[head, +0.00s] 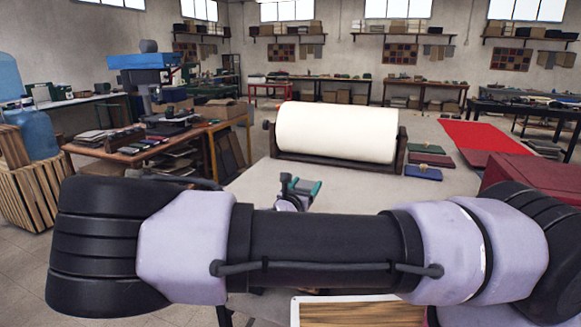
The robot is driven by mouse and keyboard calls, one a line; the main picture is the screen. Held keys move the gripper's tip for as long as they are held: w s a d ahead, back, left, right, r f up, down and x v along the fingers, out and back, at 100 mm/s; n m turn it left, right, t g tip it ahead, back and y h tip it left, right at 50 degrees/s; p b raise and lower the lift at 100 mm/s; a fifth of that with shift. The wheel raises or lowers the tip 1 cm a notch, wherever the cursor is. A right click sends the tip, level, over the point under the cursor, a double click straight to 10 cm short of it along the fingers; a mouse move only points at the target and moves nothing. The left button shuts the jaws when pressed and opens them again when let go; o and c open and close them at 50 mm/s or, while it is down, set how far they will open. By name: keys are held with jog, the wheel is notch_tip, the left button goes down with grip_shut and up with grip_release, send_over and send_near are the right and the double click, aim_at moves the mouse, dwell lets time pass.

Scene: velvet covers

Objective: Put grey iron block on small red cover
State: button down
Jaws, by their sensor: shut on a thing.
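My gripper (302,187), with teal fingers, is above the pale table in the middle of the head view, in front of the white roll. It is shut on a small dark grey thing that looks like the grey iron block; my arm and the fingers hide most of it. The small red cover (431,160) lies flat at the right of the roll, between a green cover (425,149) and a blue cover (423,174). My gripper is well to the left of the red cover and nearer to me.
The big white roll (335,132) on its dark stand fills the back of the table (250,190). Bright red cloth (487,134) and a dark red bulk (512,172) are at the right. A wood-filled tray (293,312) is at the front. My arm hides the near table.

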jog(key=w+d+f+m+g+h, duration=0.1)
jog(key=w+d+m+g+h, duration=0.1)
jog(key=d, duration=1)
jog(key=w+d+f+m+g+h, duration=0.1)
jog(key=w+d+m+g+h, duration=0.2)
jog(key=d, duration=0.9)
jog(key=shift+w+f+m+g+h, duration=0.3)
jog(key=shift+w+m+h, duration=0.3)
jog(key=shift+h, duration=0.6)
